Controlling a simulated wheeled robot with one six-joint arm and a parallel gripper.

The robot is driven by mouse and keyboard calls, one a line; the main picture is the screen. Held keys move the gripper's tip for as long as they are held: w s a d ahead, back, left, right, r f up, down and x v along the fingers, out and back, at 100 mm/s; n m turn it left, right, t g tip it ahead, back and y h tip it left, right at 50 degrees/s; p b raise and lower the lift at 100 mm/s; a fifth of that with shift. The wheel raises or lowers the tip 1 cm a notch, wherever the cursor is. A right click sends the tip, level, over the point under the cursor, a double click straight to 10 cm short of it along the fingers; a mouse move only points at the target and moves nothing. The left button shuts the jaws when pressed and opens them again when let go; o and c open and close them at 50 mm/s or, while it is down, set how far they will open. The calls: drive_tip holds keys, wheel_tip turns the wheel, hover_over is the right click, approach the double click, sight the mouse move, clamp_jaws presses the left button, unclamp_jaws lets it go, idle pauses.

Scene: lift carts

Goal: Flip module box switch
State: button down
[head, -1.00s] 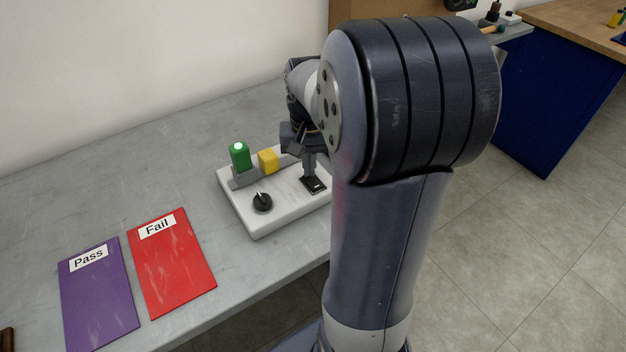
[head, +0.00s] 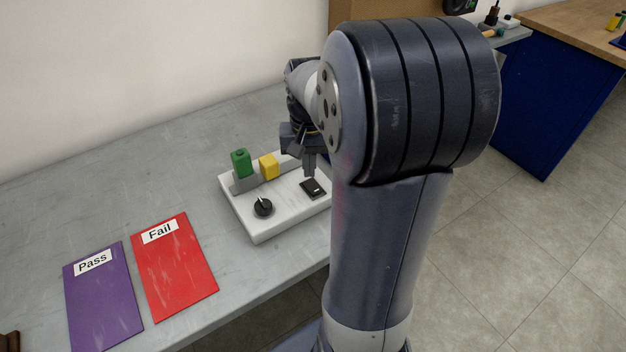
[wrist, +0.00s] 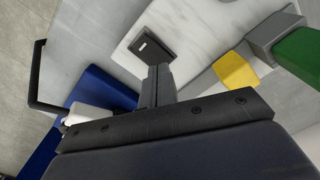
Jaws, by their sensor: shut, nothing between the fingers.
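The module box (head: 283,216) is a white slab on the grey table. It carries a black rocker switch (head: 313,188), a black knob (head: 263,207), a green block (head: 241,163) and a yellow block (head: 269,166). The green block's top is unlit. My gripper (head: 310,170) points down, shut and empty, just above and behind the switch. In the wrist view the shut fingers (wrist: 157,85) reach toward the switch (wrist: 151,48); I cannot tell whether they touch it. My arm hides the box's right end in the head view.
A purple Pass mat (head: 104,300) and a red Fail mat (head: 175,270) lie on the table (head: 110,215) to the left. The wall is behind. A blue bench (head: 550,110) stands at the far right, with floor between.

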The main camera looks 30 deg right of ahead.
sight(309, 183)
wheel_tip(309, 183, up, 5)
drive_tip(key=p, duration=0.3)
drive_tip(key=shift+f+p, duration=0.15)
drive_tip(key=shift+p, duration=0.2)
drive_tip(key=shift+f, duration=0.15)
wheel_tip(309, 183, down, 7)
drive_tip(key=b, duration=0.6)
drive_tip(key=shift+r, duration=0.2)
